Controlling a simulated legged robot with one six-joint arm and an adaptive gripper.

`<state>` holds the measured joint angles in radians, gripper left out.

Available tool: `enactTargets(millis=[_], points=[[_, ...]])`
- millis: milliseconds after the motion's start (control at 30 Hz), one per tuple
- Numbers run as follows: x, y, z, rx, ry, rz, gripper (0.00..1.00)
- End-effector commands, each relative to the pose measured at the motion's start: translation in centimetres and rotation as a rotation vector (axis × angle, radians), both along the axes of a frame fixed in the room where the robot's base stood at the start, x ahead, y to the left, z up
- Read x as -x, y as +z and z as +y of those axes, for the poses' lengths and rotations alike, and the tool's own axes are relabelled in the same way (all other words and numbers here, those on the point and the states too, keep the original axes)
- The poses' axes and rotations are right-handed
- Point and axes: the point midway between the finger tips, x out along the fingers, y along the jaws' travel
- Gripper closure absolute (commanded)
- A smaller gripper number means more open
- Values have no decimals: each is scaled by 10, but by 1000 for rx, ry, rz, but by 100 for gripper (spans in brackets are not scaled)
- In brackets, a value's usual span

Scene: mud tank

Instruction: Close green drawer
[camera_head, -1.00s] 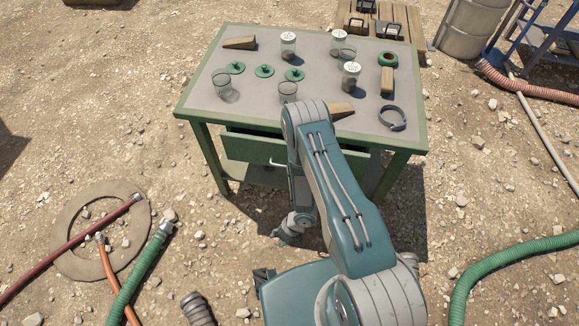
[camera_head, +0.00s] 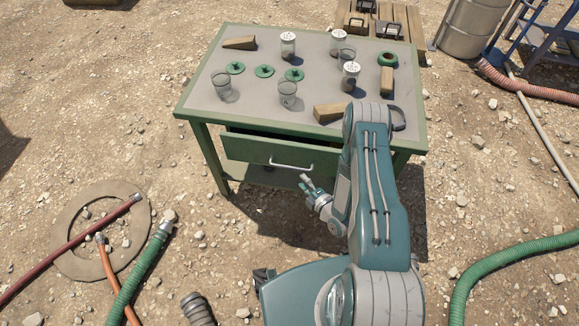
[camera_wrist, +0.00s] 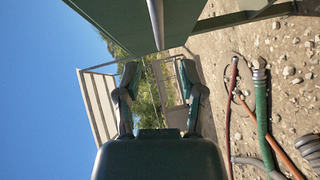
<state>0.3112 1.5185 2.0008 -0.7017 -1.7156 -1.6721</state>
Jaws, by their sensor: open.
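The green drawer (camera_head: 250,150) is under the top of the green table (camera_head: 190,95) and stands partly pulled out, with a dark gap above its front. Its pale metal handle (camera_head: 291,166) is on the front panel. In the head view my gripper (camera_head: 304,182) is in front of the drawer, a little below and right of the handle, apart from it as far as I can tell. In the wrist view my gripper (camera_wrist: 160,85) has its two fingers apart with nothing between them. The drawer (camera_wrist: 115,20) and its handle (camera_wrist: 156,22) fill the top there.
The tabletop holds glass jars (camera_head: 350,75), several green lids (camera_head: 264,71) and wooden wedges (camera_head: 330,112). Hoses (camera_head: 135,275) lie on the gravel at left, and a green hose (camera_head: 500,255) lies at right.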

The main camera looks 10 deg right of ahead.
Motion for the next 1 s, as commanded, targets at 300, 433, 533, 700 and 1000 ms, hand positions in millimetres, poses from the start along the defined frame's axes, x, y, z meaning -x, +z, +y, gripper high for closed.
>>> enactTargets(millis=[300, 433, 533, 700, 1000], points=[[-54, -8, 24, -2, 5, -2, 49], [-70, -11, 30, -2, 4, -1, 49], [-77, -12, 34, -2, 4, 0, 49], [-81, -13, 35, -2, 3, 1, 49], [-80, -13, 34, -2, 3, 1, 100]])
